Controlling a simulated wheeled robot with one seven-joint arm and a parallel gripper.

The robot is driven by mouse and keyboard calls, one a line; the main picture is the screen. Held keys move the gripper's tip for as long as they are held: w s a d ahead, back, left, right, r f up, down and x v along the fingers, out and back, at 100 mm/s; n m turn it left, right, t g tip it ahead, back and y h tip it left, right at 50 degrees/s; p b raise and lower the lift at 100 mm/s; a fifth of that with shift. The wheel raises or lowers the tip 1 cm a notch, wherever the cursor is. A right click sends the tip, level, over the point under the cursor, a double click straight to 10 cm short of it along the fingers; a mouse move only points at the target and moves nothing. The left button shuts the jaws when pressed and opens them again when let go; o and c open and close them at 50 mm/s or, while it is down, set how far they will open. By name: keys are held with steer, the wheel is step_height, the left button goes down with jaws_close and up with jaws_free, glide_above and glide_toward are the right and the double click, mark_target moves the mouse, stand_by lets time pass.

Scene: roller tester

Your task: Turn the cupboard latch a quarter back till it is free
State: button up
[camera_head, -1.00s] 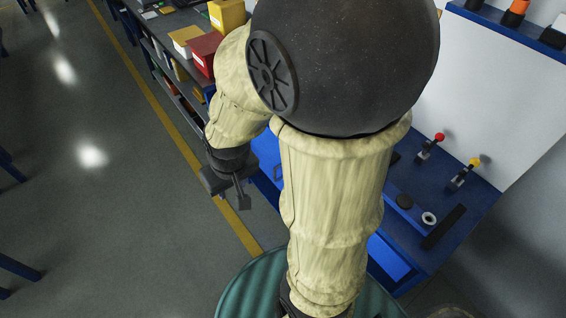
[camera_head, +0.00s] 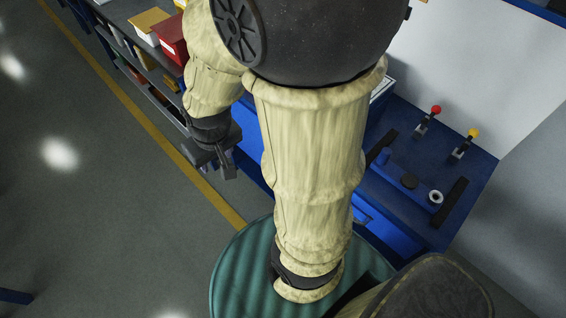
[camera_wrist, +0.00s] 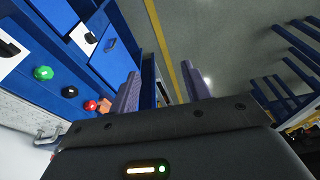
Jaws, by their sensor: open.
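In the wrist view the blue cupboard front (camera_wrist: 70,60) fills the left side. It carries two white plates with dark handle-like parts, one near the top (camera_wrist: 83,38) and one at the left edge (camera_wrist: 8,50). I cannot tell for sure which of these is the latch, or how it is turned. My gripper (camera_wrist: 162,84) is open and empty, to the right of the plates and apart from them. In the head view my gripper (camera_head: 223,170) hangs beside the blue unit, with the latch hidden.
Green (camera_wrist: 43,73), black (camera_wrist: 69,91) and red (camera_wrist: 90,106) knobs stick out of the blue front. A metal handle (camera_wrist: 47,136) is at lower left. A shelf with boxes (camera_head: 172,36) stands behind my arm. The bench holds a red-topped lever (camera_head: 435,110). Open floor lies left.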

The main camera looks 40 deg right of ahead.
steer(key=shift+o, duration=1.3)
steer(key=shift+f, duration=0.35)
steer(key=d+f+n+g+h+b, duration=0.1)
steer(key=f+n+g+h+b, duration=0.2)
steer(key=f, duration=0.5)
steer(key=s+d+f+n+g+h+b, duration=0.1)
steer(key=d+f+n+g+h+b, duration=0.1)
steer(key=f+b, duration=0.35)
steer(key=d+f+n+g+h+b, duration=0.1)
steer(key=f+n+g+h+b, duration=0.15)
steer(key=f, duration=0.75)
steer(key=w+d+f+n+t+h+b, duration=0.2)
steer(key=w+f+n+t+h+b, duration=0.1)
steer(key=f+n+h+b, duration=0.1)
steer(key=w+d+f+n+t+h+b, duration=0.2)
steer(key=f+n+h, duration=0.4)
steer(key=f, duration=0.3)
steer(key=shift+w+d+f+n+t+b, duration=0.25)
steer(key=shift+w+n+t+b, duration=0.5)
steer(key=shift+w+b, duration=0.2)
steer(key=shift+h, duration=0.25)
steer(key=w+d, duration=0.1)
steer(key=d, duration=1.6)
steer(key=shift+w+d, duration=0.15)
